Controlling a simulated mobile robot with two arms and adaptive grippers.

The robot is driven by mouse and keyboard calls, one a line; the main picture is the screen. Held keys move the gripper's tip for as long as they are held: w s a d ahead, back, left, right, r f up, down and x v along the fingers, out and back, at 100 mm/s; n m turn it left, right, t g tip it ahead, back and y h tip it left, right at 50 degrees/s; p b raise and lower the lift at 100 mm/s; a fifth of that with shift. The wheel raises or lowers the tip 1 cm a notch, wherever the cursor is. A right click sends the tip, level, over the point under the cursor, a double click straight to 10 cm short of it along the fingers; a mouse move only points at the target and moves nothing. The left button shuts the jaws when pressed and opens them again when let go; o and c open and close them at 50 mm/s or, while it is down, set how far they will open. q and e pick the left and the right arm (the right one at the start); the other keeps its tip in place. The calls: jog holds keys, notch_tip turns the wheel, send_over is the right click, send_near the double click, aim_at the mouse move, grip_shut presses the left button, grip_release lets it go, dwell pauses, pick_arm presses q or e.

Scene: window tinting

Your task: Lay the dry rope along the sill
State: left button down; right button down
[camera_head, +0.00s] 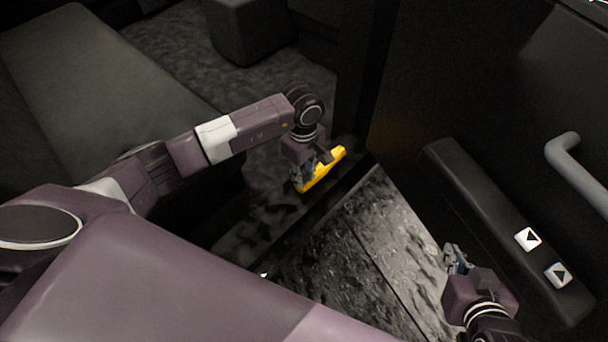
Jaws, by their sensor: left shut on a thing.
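A yellow bar-shaped thing (325,170) is in my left gripper (313,176), which is shut on it low over the dark sill (295,228). The yellow thing is tilted, its right end higher in the picture. I cannot tell if it touches the sill or whether it is the rope; no other rope shows clearly. My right gripper (457,258) is at the lower right, apart from the yellow thing, near the door panel. Its fingers are small and dark, and I cannot tell if they are open.
A dark door panel with an armrest (480,215), two white arrow buttons (528,239) (558,275) and a grey handle (580,165) stands at the right. A dark seat (100,85) fills the upper left. A dark box-like block (250,30) stands at the back. Mottled wet-looking ground (345,265) lies at the lower middle.

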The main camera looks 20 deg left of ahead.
pick_arm(q)
jog(key=c, duration=1.6)
grip_release()
jog(key=shift+s+r, duration=0.1)
jog(key=shift+r, duration=3.9)
jog(key=shift+r, duration=0.1)
